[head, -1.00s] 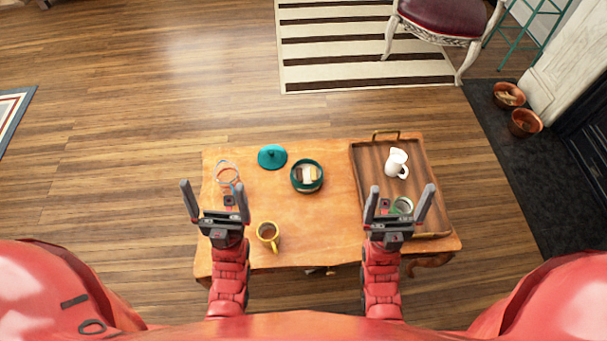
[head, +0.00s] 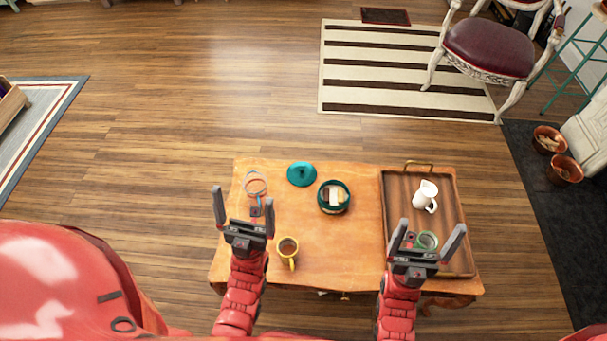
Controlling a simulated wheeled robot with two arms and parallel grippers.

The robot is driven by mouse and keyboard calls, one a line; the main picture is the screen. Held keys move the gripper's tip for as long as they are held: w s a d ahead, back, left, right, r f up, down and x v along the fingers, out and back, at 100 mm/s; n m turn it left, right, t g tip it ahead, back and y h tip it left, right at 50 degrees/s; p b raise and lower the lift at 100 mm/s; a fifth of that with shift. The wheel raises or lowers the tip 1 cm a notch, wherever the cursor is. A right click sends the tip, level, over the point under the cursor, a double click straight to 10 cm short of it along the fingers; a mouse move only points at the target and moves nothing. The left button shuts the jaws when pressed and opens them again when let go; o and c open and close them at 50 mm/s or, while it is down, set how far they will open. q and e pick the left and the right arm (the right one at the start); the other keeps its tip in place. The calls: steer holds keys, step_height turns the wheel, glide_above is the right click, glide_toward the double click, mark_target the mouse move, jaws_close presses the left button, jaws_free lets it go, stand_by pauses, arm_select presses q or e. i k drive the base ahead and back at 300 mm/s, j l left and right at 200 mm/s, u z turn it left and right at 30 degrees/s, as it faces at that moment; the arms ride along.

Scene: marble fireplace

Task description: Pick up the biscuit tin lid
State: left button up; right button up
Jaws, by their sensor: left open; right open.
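The biscuit tin lid (head: 301,174), round and teal with a knob on top, lies on the far part of the wooden table (head: 318,238). The open biscuit tin (head: 334,198), dark green with brown and pale pieces inside, stands just right of the lid, apart from it. My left gripper (head: 244,205) is open and empty, left of and nearer than the lid. My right gripper (head: 427,231) is open and empty over the tray at the right, far from the lid.
A yellow mug (head: 288,250) with brown contents stands near the front. A wooden tray (head: 394,210) holds a white jug (head: 426,196) and a green ring-like item (head: 427,240). A clear round-rimmed item (head: 255,184) stands behind my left gripper. Bare tabletop lies between mug and tin.

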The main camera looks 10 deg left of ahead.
mark_target(298, 173)
steer(key=i+l+u, duration=0.2)
steer(key=l, duration=0.15)
steer(key=i+l+u, duration=0.2)
steer(key=l, duration=0.15)
steer(key=i+l+u, duration=0.2)
steer(key=l, duration=0.2)
steer(key=k, duration=0.05)
